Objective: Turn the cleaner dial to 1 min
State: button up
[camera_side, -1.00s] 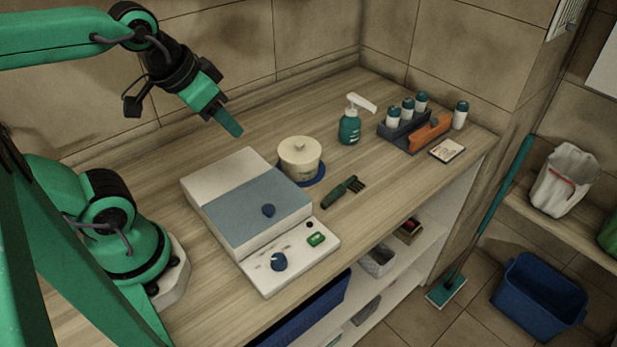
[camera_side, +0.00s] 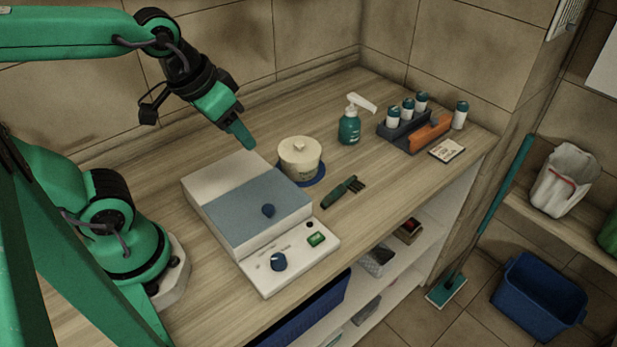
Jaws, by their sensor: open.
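The cleaner (camera_side: 220,181) is a white box with a blue-grey lid (camera_side: 258,200) that has a dark blue knob on top. Its sloping front panel (camera_side: 290,279) carries a dark blue dial (camera_side: 278,262), small marks too fine to read, and a green button (camera_side: 317,240). My gripper (camera_side: 245,142) is open and empty. It appears above the counter beyond the cleaner's back right corner, apart from the dial.
A lidded cream pot (camera_side: 300,158) stands on a blue mat right of the cleaner. A green brush (camera_side: 342,191) lies in front of it. A spray bottle (camera_side: 349,128) and a bottle rack (camera_side: 407,136) stand farther right. The counter's front edge is close to the panel.

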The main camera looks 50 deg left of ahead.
jog(key=d+f+g, duration=0.2)
jog(key=d+f, duration=0.3)
jog(key=d, duration=0.1)
jog(key=n+g, duration=0.2)
jog(key=g, duration=0.1)
send_over(277, 259)
notch_tip(277, 259, down, 7)
jog(key=shift+f, duration=0.15)
jog(key=shift+f, duration=0.1)
jog(key=shift+f, duration=3.75)
jog(key=shift+m, duration=0.3)
jog(key=c, duration=1)
